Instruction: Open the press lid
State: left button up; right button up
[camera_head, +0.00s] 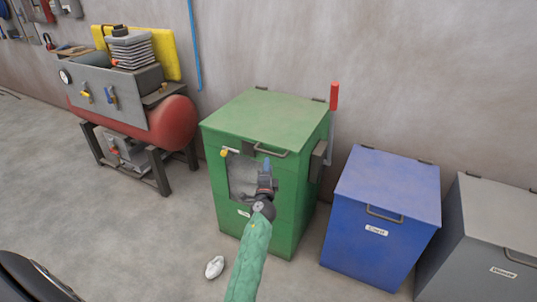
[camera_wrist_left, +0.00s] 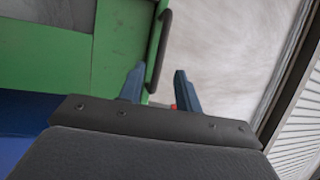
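The press is a green box (camera_head: 288,219) in the middle of the head view. Its flat green lid (camera_head: 265,115) lies shut on top. A dark bar handle (camera_head: 271,152) is on the lid's front edge; it also shows in the left wrist view (camera_wrist_left: 161,45). My left gripper (camera_head: 267,164) is in front of the press, close to this handle. In the left wrist view its blue fingers (camera_wrist_left: 159,70) are apart, with the handle's near end between them in the picture. I cannot tell whether they touch it. My right gripper is not in view.
A red-topped lever (camera_head: 334,97) stands at the press's right side. A blue bin (camera_head: 375,205) and a grey bin (camera_head: 485,240) stand to the right. A red compressor tank (camera_head: 172,123) is at left. A white crumpled thing (camera_head: 214,267) lies on the floor.

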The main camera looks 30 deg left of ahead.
aim_at(269, 153)
pick_arm(q)
jog(key=shift+p+x, duration=0.45)
jog(key=shift+x, duration=3.5)
jog(key=shift+s, duration=0.1)
grip_shut()
